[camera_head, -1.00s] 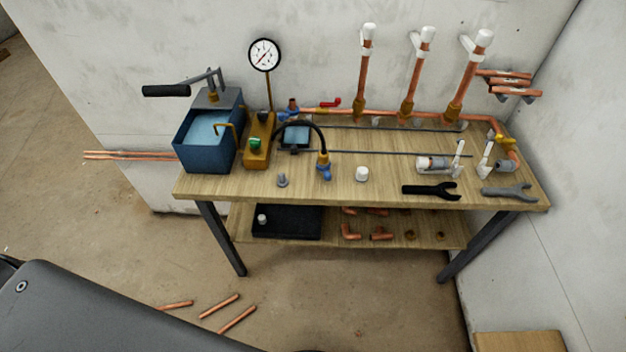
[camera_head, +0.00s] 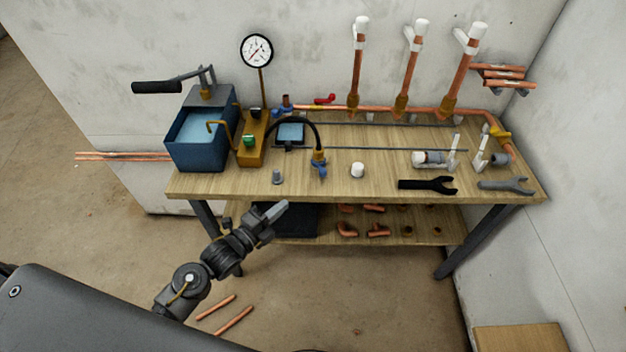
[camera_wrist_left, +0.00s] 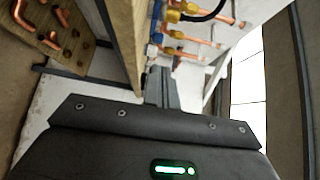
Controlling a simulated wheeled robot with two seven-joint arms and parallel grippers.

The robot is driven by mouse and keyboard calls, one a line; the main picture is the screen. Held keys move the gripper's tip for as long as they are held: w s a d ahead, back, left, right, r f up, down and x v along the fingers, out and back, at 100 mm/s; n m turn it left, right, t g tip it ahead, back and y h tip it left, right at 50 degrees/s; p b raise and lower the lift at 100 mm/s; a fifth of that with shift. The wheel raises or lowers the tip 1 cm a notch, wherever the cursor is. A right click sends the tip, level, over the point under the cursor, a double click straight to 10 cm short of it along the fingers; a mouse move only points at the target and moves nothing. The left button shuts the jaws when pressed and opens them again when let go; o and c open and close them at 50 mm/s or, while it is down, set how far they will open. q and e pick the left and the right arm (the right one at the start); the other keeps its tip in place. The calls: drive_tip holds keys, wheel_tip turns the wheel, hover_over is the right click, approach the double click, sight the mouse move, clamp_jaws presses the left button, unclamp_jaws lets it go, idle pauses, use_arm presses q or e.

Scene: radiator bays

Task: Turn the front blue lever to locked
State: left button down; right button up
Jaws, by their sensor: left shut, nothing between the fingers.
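The front blue lever (camera_head: 319,171) sits at the brass fitting on the end of the black hose, near the front of the bench top. A second blue part (camera_head: 285,106) is at the back by the copper pipe. My left gripper (camera_head: 282,206) is shut and empty, in front of the bench's front edge, left of the front lever and apart from it. In the left wrist view the shut fingers (camera_wrist_left: 159,82) point toward the bench edge, with a blue part (camera_wrist_left: 152,50) beyond them; I cannot tell which one it is. My right gripper is not in view.
The wooden bench (camera_head: 225,187) carries a blue tank (camera_head: 200,155) with a pump handle, a gauge (camera_head: 256,50), a white cap (camera_head: 357,170), a grey fitting (camera_head: 277,177) and a black wrench (camera_head: 428,185). Copper pipes rise at the back. The floor before the bench is mostly clear.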

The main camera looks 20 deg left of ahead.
sight(320, 174)
use_arm(q)
drive_tip(key=p+x, duration=0.3)
drive_tip(key=x, duration=0.9)
drive_tip(key=shift+w+d, duration=0.2)
drive_tip(key=shift+w, duration=0.15)
drive_tip(key=shift+w+d+f, duration=0.1)
drive_tip(key=shift+w+d, duration=0.15)
drive_tip(key=shift+w, duration=0.2)
drive_tip(key=shift+p, duration=0.35)
